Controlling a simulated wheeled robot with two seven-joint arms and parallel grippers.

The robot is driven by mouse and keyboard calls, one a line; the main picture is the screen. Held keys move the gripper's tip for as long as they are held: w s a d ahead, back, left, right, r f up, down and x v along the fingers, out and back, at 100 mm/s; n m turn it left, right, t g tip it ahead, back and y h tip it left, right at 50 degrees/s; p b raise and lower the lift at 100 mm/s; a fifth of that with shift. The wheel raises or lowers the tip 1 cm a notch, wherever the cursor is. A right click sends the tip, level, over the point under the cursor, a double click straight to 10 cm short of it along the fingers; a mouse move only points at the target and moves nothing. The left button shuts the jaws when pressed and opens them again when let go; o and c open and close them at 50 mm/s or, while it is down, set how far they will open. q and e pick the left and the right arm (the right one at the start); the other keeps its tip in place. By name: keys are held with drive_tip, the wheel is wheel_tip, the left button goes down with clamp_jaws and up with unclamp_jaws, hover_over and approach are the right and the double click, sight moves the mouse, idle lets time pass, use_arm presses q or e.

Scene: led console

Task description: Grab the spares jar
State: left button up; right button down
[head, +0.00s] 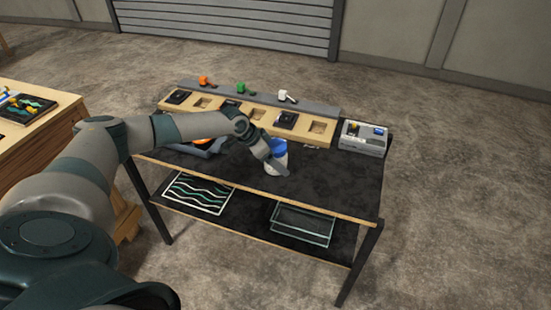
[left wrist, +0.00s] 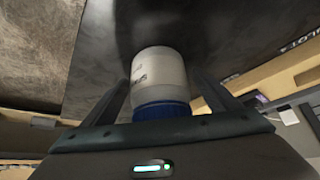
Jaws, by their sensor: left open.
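The spares jar (head: 281,148) is white with a blue lid and stands on the dark top of the workbench. In the head view it is partly hidden behind my left gripper (head: 272,163). In the left wrist view the jar (left wrist: 158,72) appears upside down, its blue lid nearest the palm. My left gripper (left wrist: 161,80) is open, with one finger on each side of the jar. I cannot tell whether either finger touches it. My right gripper is not in view.
A wooden rack (head: 261,118) with square recesses runs along the bench's back. Orange, green and white pieces stand behind it. A lower shelf holds a wavy-striped panel (head: 198,193) and a clear tray (head: 302,223).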

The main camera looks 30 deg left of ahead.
use_arm(q)
drive_tip(key=c, duration=1.2)
drive_tip(key=shift+r, duration=0.1)
